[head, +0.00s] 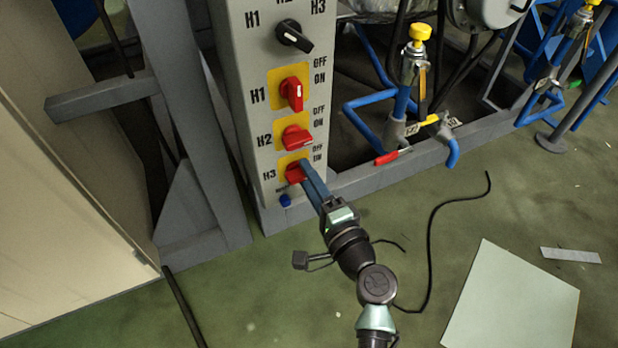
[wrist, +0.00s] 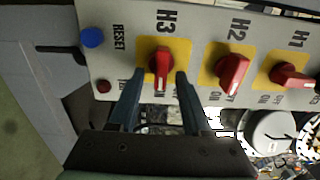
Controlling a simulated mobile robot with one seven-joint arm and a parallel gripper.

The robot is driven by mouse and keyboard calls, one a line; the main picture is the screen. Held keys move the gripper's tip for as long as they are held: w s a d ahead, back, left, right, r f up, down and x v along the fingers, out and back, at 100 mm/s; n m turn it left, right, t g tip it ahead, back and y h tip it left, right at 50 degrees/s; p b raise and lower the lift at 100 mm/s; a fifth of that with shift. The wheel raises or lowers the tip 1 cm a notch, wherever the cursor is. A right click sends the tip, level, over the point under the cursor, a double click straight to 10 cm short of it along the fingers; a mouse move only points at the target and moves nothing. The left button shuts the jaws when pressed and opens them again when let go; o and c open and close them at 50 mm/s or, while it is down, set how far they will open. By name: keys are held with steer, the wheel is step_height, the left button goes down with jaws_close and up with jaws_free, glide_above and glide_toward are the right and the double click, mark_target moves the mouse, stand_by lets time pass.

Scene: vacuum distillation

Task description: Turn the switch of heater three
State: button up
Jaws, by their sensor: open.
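The heater three switch is a red knob on a yellow plate labelled H3, lowest of the red switches on the grey panel. In the head view the H3 knob (head: 294,173) is partly hidden by my gripper (head: 306,166). In the wrist view the H3 knob (wrist: 162,69) has its handle upright in the picture, crosswise to the panel's length. My gripper (wrist: 160,75) is open, with one finger on each side of the knob. Small gaps show beside the handle; whether the fingertips touch the yellow plate is unclear. The label beside H3 is partly hidden by a finger.
The H2 switch (head: 296,138) and H1 switch (head: 291,95) sit above H3, with a black selector (head: 294,37) higher up. A blue reset button (wrist: 92,38) and small red lamp (wrist: 104,86) are near H3. Blue pipes (head: 375,125) stand to the right.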

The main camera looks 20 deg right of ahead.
steer(key=s+p, duration=0.3)
steer(key=s, duration=1)
steer(key=shift+d, duration=0.2)
